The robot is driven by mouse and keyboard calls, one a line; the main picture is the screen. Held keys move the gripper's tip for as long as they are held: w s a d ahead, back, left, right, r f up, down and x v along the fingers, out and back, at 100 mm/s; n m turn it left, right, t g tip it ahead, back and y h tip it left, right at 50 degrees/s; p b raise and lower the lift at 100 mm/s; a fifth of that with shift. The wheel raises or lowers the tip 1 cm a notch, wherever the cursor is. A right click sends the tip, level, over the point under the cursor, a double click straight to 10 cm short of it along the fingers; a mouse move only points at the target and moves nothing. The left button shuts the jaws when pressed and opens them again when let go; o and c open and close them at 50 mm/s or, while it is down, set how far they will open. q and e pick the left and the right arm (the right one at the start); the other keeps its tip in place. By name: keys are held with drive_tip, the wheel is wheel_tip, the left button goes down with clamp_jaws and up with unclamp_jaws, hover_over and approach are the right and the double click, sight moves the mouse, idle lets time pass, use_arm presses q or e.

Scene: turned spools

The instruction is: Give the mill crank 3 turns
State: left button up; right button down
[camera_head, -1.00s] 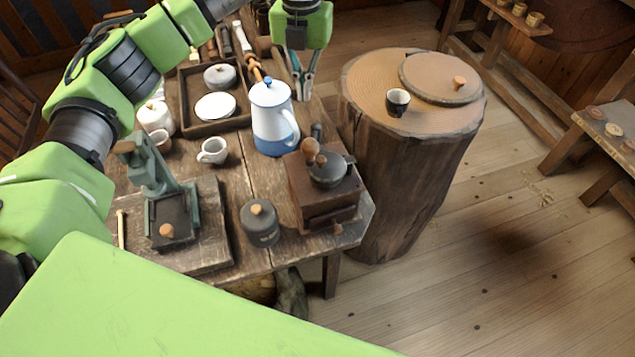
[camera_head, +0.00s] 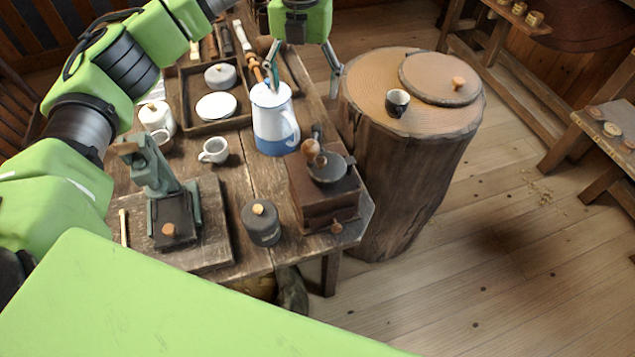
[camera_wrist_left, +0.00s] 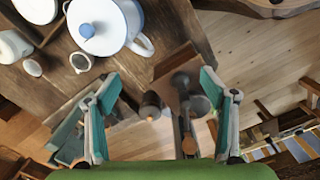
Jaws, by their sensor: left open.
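The mill (camera_head: 322,205) is a brown wooden box with a small front drawer and a dark metal top, standing near the table's right edge. Its crank has a round wooden knob (camera_head: 310,147), beside the dark bowl-like top. My left gripper (camera_head: 305,76) is wide open and empty, behind and above the mill in the head view. In the left wrist view the gripper (camera_wrist_left: 160,80) has its fingers spread, with the mill's wooden knob (camera_wrist_left: 150,106) and dark metal parts showing between them. The knob looks apart from both fingers. My right gripper is out of view.
A white and blue pot (camera_head: 272,120) stands close behind the mill, just left. A dark lidded jar (camera_head: 261,224) stands left of the mill. A green press (camera_head: 165,205) is further left. A stump (camera_head: 400,170) with a dark cup (camera_head: 397,102) stands right.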

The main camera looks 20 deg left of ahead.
use_arm(q)
drive_tip(key=shift+r+p, duration=1.7)
drive_tip(key=shift+r, duration=1.05)
